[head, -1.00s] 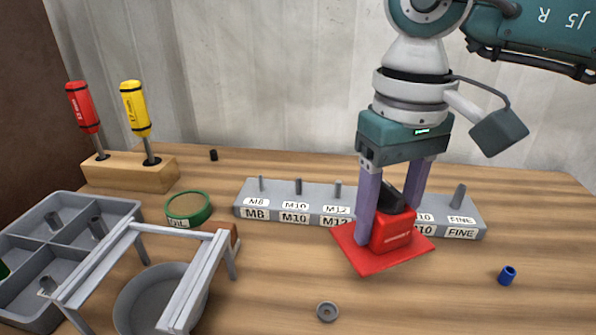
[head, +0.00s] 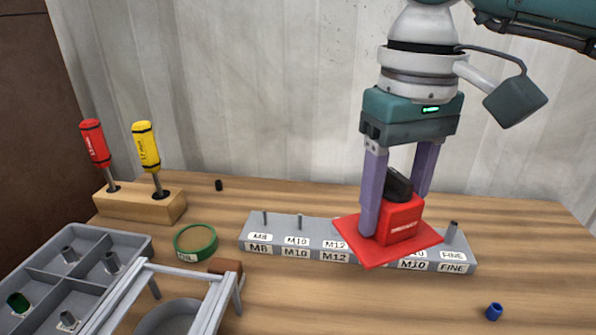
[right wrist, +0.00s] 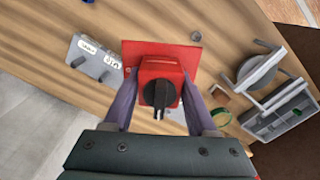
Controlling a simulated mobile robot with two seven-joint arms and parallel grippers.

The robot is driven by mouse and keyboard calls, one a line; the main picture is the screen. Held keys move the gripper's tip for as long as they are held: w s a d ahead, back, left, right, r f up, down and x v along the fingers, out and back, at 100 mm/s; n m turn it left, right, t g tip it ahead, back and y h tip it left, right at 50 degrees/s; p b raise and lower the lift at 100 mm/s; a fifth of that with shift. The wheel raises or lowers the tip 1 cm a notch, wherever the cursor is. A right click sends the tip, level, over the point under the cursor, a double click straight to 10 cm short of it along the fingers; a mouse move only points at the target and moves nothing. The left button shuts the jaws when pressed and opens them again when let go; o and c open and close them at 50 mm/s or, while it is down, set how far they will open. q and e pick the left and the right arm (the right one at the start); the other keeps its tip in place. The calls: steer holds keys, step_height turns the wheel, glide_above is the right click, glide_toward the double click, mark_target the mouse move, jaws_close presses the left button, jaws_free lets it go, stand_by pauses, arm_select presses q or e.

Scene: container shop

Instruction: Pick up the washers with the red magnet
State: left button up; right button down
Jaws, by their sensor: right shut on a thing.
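The red magnet (head: 403,219) is a red block with a black knob on a flat red plate. My right gripper (head: 394,205) is shut on the block, one purple finger on each side, and holds it up in front of the labelled grey rack (head: 285,250). The right wrist view shows the magnet (right wrist: 160,72) from above, between the fingers. No washers show on the plate; its underside is hidden. A small grey round piece, which looks like a washer (right wrist: 194,37), lies on the bench in the right wrist view. My left gripper is not in view.
A compartment tray (head: 85,262) and a grey stand (head: 178,272) over a bowl (head: 172,318) are at the left front. A green-rimmed tin (head: 195,241) and a wooden screwdriver block (head: 140,205) stand behind. A blue piece (head: 494,311) lies right. The front middle is clear.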

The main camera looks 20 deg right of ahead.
steer(key=shift+r, duration=0.3)
steer(key=shift+s+a, duration=0.1)
steer(key=shift+a, duration=0.2)
steer(key=s+a, duration=0.3)
steer(key=a, duration=0.4)
steer(key=shift+s+a, duration=0.3)
steer(key=shift+s, duration=0.1)
steer(key=shift+f, duration=0.1)
step_height(320, 180, down, 9)
steer(key=b, duration=1)
steer(key=shift+f+b, duration=0.3)
steer(key=shift+b, duration=0.45)
steer(key=shift+f, duration=0.1)
